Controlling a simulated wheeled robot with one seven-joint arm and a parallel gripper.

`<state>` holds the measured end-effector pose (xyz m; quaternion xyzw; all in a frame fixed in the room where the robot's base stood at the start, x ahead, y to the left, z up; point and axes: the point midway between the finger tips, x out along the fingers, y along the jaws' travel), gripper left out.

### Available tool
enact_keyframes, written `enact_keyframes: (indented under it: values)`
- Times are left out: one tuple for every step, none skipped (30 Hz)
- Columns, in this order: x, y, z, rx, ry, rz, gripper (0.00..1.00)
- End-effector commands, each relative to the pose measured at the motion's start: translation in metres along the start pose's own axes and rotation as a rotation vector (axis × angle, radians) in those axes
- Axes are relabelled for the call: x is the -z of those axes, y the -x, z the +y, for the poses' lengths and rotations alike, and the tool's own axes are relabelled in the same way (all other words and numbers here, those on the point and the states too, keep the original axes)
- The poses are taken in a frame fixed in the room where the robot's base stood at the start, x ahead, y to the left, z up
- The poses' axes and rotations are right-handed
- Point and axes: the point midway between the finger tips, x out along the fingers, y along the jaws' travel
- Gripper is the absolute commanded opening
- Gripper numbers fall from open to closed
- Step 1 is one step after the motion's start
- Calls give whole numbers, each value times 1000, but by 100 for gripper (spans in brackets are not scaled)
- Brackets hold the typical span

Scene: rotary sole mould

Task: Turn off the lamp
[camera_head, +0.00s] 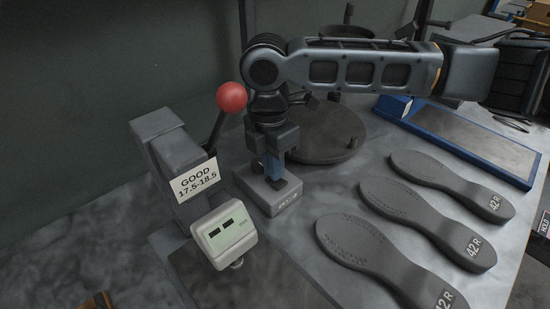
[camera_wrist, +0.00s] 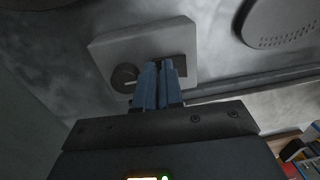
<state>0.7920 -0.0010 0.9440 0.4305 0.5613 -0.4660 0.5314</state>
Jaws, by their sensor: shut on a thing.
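A small grey box (camera_head: 262,194) with lettering on its front lies on the bench below my gripper. In the wrist view the box (camera_wrist: 108,48) shows a round dark knob (camera_wrist: 125,76) and a dark switch area (camera_wrist: 181,66) in its face. My gripper (camera_head: 278,183) points down onto the box. Its blue fingers (camera_wrist: 159,66) are close together at the switch, beside the knob, and shut on a small part there. The fingers largely hide that part. No lamp head can be made out in either view.
A grey press with a red-ball lever (camera_head: 231,97) and a white gauge (camera_head: 224,232) stands close at left. Several grey soles (camera_head: 430,215) lie at right. A round dark plate (camera_head: 328,137) and a blue-edged tray (camera_head: 470,143) are behind.

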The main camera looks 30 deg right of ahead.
Motion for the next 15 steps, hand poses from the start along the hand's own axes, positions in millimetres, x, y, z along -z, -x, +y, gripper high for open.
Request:
enact_keyframes:
  values:
    - [1,-12,-2,12,-1,-1,0]
    - [0,-12,-2,12,-2,-1,0]
    - [0,-13,-2,11,-2,-1,0]
    - [0,-13,-2,11,-2,-1,0]
    - [0,-13,-2,11,-2,-1,0]
    - [0,-13,-2,11,-3,-1,0]
    - [0,-13,-2,10,-3,-1,0]
    - [0,-13,-2,10,-3,-1,0]
    - [0,-13,-2,10,-3,-1,0]
    - [0,-13,-2,10,-4,-1,0]
    - [0,-13,-2,10,-4,-1,0]
    - [0,-13,-2,10,-4,0,0]
    - [0,-13,-3,10,-4,0,0]
    - [0,-13,-4,10,-4,0,0]
    - [0,-13,-5,10,-4,0,0]
